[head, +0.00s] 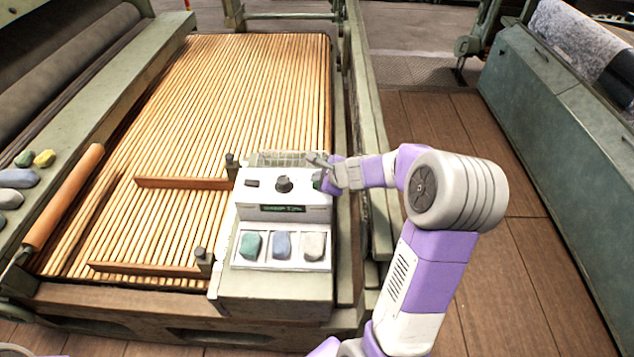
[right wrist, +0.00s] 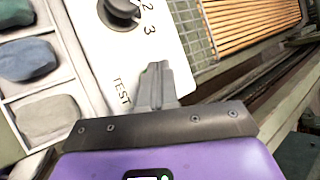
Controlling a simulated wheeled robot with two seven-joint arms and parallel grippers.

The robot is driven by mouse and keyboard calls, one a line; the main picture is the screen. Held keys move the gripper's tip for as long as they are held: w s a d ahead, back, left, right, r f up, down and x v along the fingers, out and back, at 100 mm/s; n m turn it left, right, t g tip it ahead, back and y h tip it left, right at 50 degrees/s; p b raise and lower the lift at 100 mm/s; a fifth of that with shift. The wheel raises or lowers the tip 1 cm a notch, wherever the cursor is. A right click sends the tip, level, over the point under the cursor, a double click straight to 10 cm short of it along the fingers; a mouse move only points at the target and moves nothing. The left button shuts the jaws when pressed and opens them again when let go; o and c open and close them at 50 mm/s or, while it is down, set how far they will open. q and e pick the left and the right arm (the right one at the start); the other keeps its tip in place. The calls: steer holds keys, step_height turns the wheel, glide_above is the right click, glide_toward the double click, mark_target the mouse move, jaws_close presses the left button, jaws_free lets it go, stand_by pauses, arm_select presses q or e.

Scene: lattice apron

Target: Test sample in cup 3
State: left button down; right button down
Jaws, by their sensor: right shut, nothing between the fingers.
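The tester (head: 285,215) is a pale box with a dark dial (head: 284,184), a dark display (head: 283,208) with green text too small to read, and three cups in front. The cups hold a green sample (head: 250,245), a blue sample (head: 282,245) and a grey-white sample (head: 314,246). My right gripper (head: 320,172) is at the right side of the top panel, shut and empty. In the right wrist view its closed fingers (right wrist: 155,75) are over the panel beside the word TEST, with a small green bit by the tips. They hide part of the panel; contact is unclear. The numbers 2 and 3 show beside the dial (right wrist: 120,12). My left gripper is not in view.
The tester sits at the front right of a slatted wooden bed (head: 200,110). A wire rack (head: 285,158) is behind the panel. Several coloured stones lie on the left ledge (head: 60,190), near a wooden roller (head: 65,195). A green machine (head: 550,120) stands across the floor at right.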

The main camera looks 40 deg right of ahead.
steer(key=shift+f, duration=0.3)
stand_by(0.4)
steer(key=shift+r+p, duration=0.9)
steer(key=shift+r, duration=0.05)
step_height(320, 180, up, 5)
steer(key=p, duration=0.4)
steer(key=shift+p, duration=0.35)
stand_by(0.3)
